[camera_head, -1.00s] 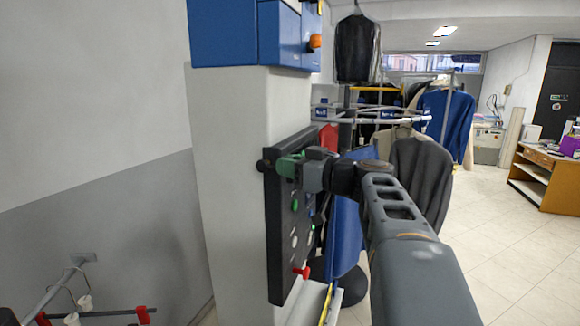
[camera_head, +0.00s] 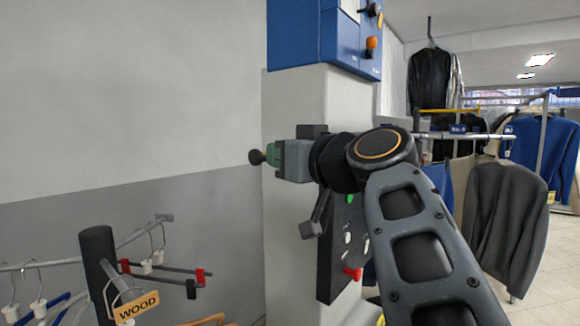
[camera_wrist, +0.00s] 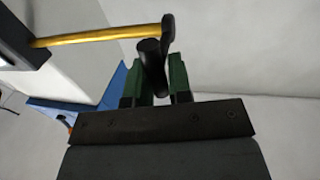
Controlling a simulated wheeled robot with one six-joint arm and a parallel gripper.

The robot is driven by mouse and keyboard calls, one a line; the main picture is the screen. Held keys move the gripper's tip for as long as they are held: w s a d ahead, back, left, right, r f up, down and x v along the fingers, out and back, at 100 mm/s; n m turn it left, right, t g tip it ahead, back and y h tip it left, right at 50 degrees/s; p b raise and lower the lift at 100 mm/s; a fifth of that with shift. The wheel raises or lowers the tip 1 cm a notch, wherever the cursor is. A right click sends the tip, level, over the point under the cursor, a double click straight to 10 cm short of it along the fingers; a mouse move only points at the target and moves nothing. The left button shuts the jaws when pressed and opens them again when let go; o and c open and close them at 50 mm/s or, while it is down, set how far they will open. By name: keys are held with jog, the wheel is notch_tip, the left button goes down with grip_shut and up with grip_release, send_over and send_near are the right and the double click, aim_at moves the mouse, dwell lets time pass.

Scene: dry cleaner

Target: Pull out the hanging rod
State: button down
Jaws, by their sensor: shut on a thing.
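The hanging rod is a yellow bar (camera_wrist: 95,35) in the wrist view, extending out of a dark panel at upper left. Its outer end has a black cap with a black knob, whose tip (camera_head: 257,157) shows in the head view. My gripper (camera_head: 273,154) has green fingers, and they are closed on the black knob. In the wrist view my gripper (camera_wrist: 161,80) has one finger on each side of the knob. In the head view the yellow bar is hidden behind my gripper and arm. The dark panel (camera_head: 338,240) is on the pillar, partly covered by my arm.
The white pillar (camera_head: 290,100) carries a blue box (camera_head: 293,30) above my gripper. A hanger rail (camera_head: 130,236) with a "WOOD" tag (camera_head: 136,307) stands at lower left. Garments such as a grey jacket (camera_head: 500,220) hang at right. The space before the grey wall is open.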

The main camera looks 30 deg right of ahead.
jog(key=shift+s+a, duration=0.3)
jog(key=shift+a, duration=0.4)
jog(key=c, duration=1.1)
grip_release()
